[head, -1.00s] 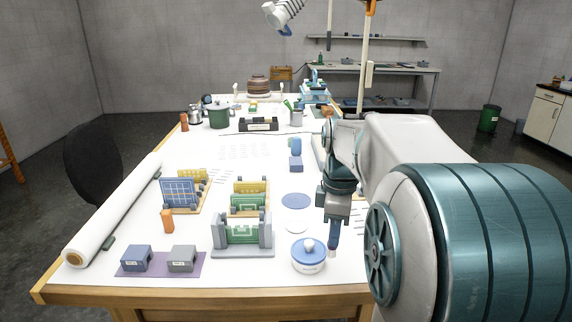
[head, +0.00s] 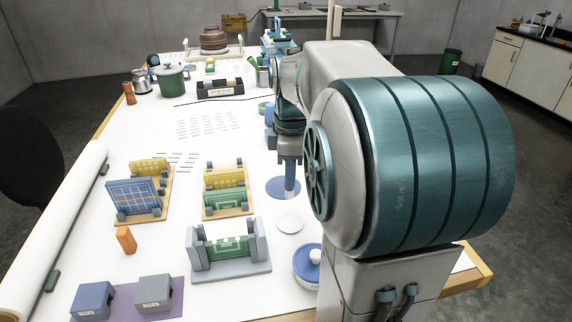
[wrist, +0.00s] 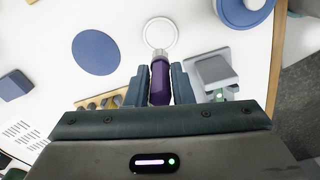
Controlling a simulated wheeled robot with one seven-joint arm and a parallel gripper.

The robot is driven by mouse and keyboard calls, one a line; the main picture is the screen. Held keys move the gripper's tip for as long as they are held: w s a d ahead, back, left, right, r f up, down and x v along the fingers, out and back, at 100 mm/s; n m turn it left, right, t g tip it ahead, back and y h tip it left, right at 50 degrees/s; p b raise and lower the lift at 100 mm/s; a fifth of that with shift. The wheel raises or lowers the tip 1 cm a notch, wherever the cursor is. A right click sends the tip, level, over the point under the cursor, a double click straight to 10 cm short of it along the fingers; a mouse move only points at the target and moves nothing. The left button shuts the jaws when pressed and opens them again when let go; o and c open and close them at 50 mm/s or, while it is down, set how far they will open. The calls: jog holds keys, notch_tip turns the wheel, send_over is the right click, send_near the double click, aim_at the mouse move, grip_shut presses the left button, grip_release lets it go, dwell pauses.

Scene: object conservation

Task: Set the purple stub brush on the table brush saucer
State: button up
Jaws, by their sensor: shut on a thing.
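The purple stub brush (wrist: 160,82) is held between the two fingers of my gripper (wrist: 160,88) in the wrist view; its pale tip end points up the picture. In the head view my gripper (head: 290,178) points down, and a bit of the brush (head: 290,193) shows below it, in front of the blue disc (head: 274,190). A small white round saucer (head: 290,223) lies nearer, bare; in the wrist view the saucer (wrist: 160,33) is just above the brush's tip, which overlaps its lower edge. I cannot tell the brush's height above the table.
A blue-lidded jar (head: 305,268) stands nearer than the saucer. A grey rack with a green board (head: 222,248) and a yellow-board rack (head: 225,190) stand to the left. A blue block (wrist: 14,84) lies past the blue disc.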

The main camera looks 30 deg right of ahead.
aim_at(292, 197)
jog(key=shift+f+b, duration=2.05)
jog(key=shift+f, duration=0.35)
jog(key=shift+f+b, duration=1.25)
jog(key=shift+f, duration=0.7)
jog(key=shift+s+d+f, duration=0.1)
jog(key=shift+f, duration=0.05)
jog(key=o, duration=0.9)
jog(key=shift+o, duration=0.2)
notch_tip(292, 197, up, 14)
jog(key=shift+f+p, duration=0.1)
jog(key=shift+p, duration=0.7)
jog(key=shift+s, duration=0.1)
